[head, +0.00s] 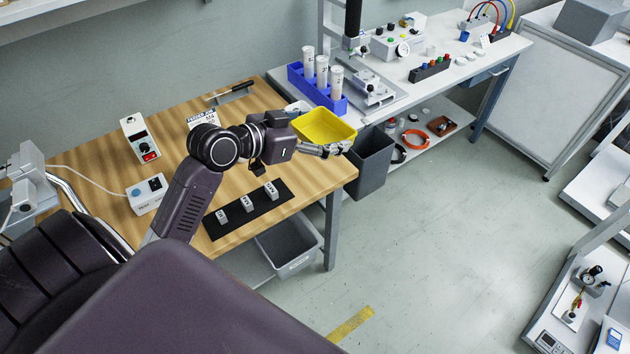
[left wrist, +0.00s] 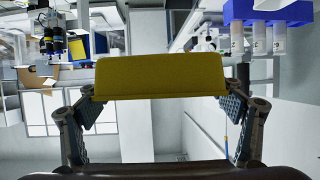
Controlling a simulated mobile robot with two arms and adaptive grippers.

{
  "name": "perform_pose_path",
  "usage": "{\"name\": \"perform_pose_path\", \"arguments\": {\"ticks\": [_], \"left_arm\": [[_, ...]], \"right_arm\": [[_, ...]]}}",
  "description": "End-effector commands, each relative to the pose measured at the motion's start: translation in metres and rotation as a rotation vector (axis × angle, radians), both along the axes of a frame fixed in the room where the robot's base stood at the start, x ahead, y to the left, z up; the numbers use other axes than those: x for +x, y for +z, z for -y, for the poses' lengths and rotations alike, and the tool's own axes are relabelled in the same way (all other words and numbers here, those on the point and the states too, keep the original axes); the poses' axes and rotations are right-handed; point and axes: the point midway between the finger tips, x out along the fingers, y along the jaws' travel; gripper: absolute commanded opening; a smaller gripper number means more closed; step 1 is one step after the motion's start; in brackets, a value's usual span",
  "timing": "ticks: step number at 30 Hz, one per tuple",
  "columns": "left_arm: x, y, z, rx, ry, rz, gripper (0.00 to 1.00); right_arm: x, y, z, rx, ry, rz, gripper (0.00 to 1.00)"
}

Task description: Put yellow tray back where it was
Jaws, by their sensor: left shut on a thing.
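The yellow tray (head: 325,126) is held in the air near the right end of the wooden table (head: 262,118) in the head view. My left gripper (head: 318,149) is shut on the yellow tray, along its near side. In the left wrist view the yellow tray (left wrist: 160,77) spans the space between the two fingers of my left gripper (left wrist: 160,100). The tray's inside looks empty in the head view. My right gripper is not in view.
A blue rack (head: 318,88) with white cylinders stands behind the tray. A dark bin (head: 371,162) stands beside the table's right end. A black mat (head: 248,212) with small white blocks lies at the table's front. A grey bin (head: 288,248) sits below.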

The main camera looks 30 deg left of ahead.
Motion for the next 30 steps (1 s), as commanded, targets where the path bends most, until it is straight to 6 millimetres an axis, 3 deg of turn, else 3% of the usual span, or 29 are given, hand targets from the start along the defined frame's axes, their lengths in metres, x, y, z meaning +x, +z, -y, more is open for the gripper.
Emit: {"name": "perform_pose_path", "arguments": {"ticks": [1,6,9,14,21,30], "left_arm": [[0.014,-0.011,-0.015,0.008,0.064,0.007,0.56],[0.045,-0.016,-0.054,0.006,0.234,0.008,0.56],[0.054,-0.016,-0.067,0.004,0.288,0.006,0.56],[0.058,-0.032,-0.073,-0.002,0.318,-0.004,0.56],[0.057,-0.095,-0.073,-0.003,0.317,-0.006,0.56],[0.056,-0.161,-0.073,0.000,0.317,-0.003,0.56]], "right_arm": [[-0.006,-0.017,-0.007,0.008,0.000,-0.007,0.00],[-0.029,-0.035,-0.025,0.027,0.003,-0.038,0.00],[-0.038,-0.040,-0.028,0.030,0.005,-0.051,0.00],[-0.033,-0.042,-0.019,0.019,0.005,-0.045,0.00],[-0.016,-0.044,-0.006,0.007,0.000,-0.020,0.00],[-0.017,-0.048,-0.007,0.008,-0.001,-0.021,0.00]]}}
